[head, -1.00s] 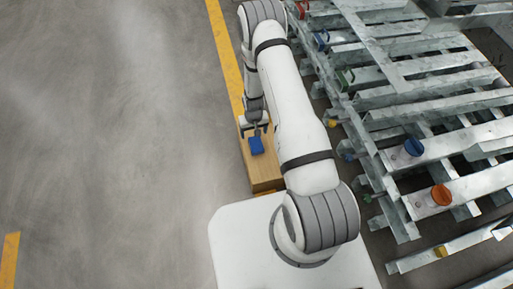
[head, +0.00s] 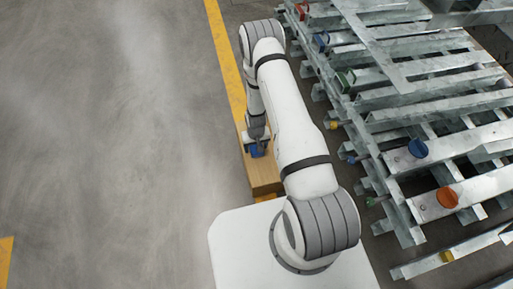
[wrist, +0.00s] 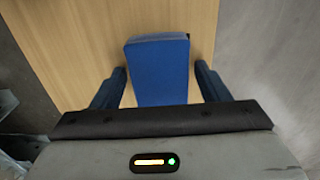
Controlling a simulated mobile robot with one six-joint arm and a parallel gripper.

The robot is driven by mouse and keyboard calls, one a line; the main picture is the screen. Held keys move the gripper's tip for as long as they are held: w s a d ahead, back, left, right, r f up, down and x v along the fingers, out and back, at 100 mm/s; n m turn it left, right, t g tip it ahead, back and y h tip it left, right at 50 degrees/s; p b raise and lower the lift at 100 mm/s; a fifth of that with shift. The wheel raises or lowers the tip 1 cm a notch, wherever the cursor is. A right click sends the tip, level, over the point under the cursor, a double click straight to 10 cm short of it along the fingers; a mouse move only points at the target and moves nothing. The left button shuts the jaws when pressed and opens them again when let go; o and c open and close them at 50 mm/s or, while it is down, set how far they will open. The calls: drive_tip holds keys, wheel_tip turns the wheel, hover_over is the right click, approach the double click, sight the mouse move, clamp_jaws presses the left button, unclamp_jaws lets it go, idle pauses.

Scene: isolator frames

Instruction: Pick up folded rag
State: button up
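The folded rag (wrist: 160,68) is a blue block-like bundle lying on a light wooden surface (wrist: 75,40). In the head view the rag (head: 257,152) shows only in part, under the end of my arm. My gripper (wrist: 160,80) is open, with one dark blue finger on each side of the rag. A gap shows between each fingertip and the rag's sides. The rag's near end runs down behind the gripper body in the wrist view.
The wooden box (head: 264,178) stands on the grey floor beside a yellow line (head: 226,60). A metal frame rack (head: 400,120) with coloured knobs stands close on the right. The floor at left is clear.

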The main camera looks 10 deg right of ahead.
drive_tip(key=c, duration=0.8)
wheel_tip(320, 180, up, 10)
drive_tip(key=p, duration=0.3)
drive_tip(key=shift+p, duration=0.4)
